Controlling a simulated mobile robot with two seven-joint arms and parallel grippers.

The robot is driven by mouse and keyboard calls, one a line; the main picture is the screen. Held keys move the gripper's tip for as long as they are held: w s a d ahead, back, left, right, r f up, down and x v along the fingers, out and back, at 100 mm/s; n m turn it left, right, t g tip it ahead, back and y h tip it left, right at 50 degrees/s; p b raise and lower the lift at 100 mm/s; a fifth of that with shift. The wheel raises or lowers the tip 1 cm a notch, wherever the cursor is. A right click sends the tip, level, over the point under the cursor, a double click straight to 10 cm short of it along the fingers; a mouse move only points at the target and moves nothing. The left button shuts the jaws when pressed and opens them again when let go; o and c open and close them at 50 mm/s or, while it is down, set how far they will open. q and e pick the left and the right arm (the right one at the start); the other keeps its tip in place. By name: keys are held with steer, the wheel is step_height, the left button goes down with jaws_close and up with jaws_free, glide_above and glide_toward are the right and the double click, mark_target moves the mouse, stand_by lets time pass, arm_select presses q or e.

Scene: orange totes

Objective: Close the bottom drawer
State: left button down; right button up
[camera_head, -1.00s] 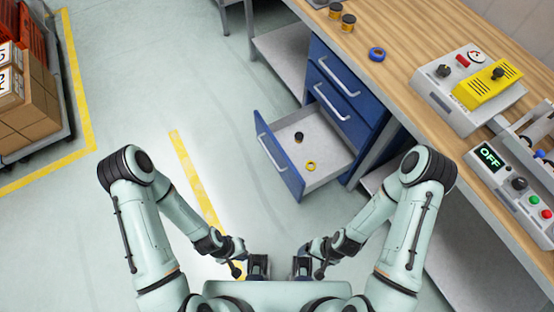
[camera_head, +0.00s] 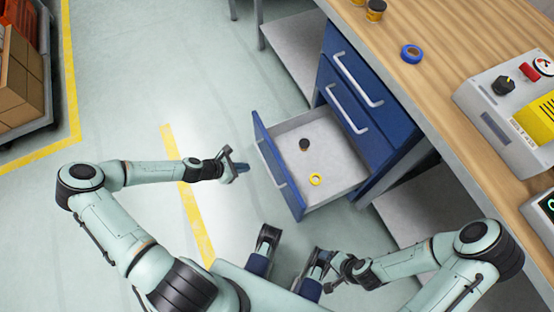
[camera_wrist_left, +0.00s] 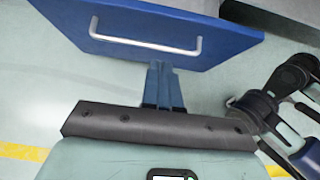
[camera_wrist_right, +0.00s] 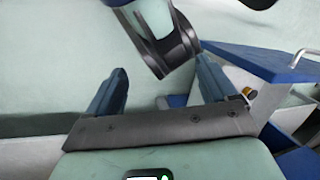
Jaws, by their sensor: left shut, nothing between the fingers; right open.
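The bottom drawer (camera_head: 291,192) is pulled out of the blue cabinet, its blue front and silver handle (camera_head: 267,162) facing left. My left gripper (camera_head: 242,168) is shut and empty, just outside the drawer front, with a small gap in the head view. In the left wrist view its closed fingers (camera_wrist_left: 162,75) point at the front's edge, below the handle (camera_wrist_left: 145,45); contact cannot be told. My right gripper (camera_wrist_right: 162,88) is open and empty, held low near my base; its fingers are hard to make out in the head view.
Inside the drawer lie a small dark round item (camera_head: 304,145) and a yellow ring (camera_head: 315,180). Two upper drawers (camera_head: 362,85) are closed. The wooden worktop (camera_head: 440,60) holds blue tape (camera_head: 411,53) and control boxes.

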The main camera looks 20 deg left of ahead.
mark_target(277, 163)
arm_select(q)
steer(key=b+x, duration=0.1)
steer(key=x, duration=0.2)
steer(key=r+b+x, duration=0.1)
steer(key=x, duration=0.3)
steer(key=d+b+x, duration=0.1)
steer(key=x, duration=0.3)
steer(key=shift+w+d+b, duration=0.2)
steer(key=shift+w+b, duration=0.1)
steer(key=shift+w, duration=0.2)
steer(key=shift+w+d+r, duration=0.15)
steer(key=shift+w+d, duration=0.15)
steer(key=shift+w, duration=0.05)
arm_select(e)
steer(key=w+d+f+t+h, duration=0.1)
steer(key=w+d+f+t, duration=0.1)
steer(key=w, duration=0.4)
step_height(277, 163, down, 3)
steer(key=shift+d+r, duration=0.2)
steer(key=shift+d, duration=0.3)
